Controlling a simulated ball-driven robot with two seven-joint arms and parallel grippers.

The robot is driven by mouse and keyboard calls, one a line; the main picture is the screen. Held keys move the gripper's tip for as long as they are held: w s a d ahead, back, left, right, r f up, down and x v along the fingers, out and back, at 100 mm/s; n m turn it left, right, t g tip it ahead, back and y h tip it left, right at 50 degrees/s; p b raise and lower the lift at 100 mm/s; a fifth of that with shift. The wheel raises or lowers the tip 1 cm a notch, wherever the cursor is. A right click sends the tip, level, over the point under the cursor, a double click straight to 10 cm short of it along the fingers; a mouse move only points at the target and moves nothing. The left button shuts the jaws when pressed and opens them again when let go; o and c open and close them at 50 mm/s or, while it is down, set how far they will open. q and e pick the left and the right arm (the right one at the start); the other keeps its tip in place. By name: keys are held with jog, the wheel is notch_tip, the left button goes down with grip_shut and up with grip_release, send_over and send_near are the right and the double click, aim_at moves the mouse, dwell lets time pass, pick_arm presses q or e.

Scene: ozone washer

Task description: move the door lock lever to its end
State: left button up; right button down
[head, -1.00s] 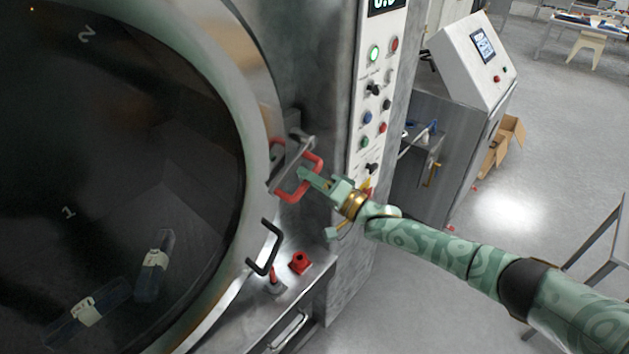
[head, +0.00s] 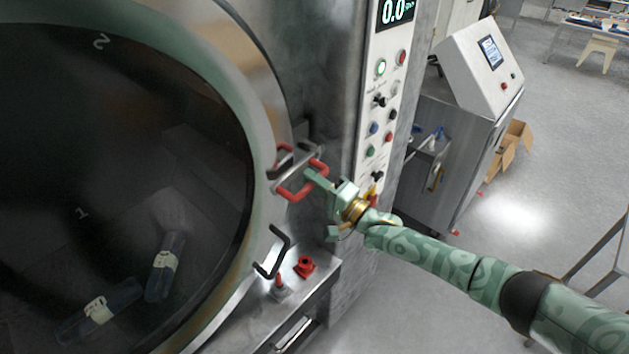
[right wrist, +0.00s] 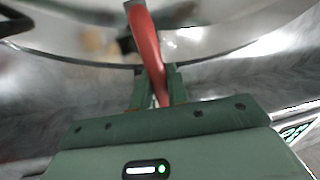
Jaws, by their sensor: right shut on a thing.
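The door lock lever has a red loop handle (head: 293,194) at the right rim of the large round door (head: 258,105). My right gripper (head: 311,176) is shut on the red handle at its right side. In the right wrist view the red handle (right wrist: 148,50) runs between the two green fingers of my right gripper (right wrist: 156,84). A metal bar of the lever (head: 300,160) lies behind the handle, partly hidden. My left gripper is not in view.
A black door handle (head: 272,252) sits below the lever. A red knob (head: 304,267) and a small red-topped fitting (head: 280,286) stand on the ledge beneath. A control panel (head: 385,110) with buttons rises just right of the gripper.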

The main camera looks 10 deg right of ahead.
jog(key=shift+w+r, duration=0.1)
jog(key=shift+r, duration=0.15)
jog(key=c, duration=1.5)
grip_release()
jog(key=shift+o, duration=0.5)
jog(key=shift+f, duration=0.1)
jog(key=b+v, duration=0.3)
jog(key=v, duration=1.3)
jog(key=shift+f, duration=0.1)
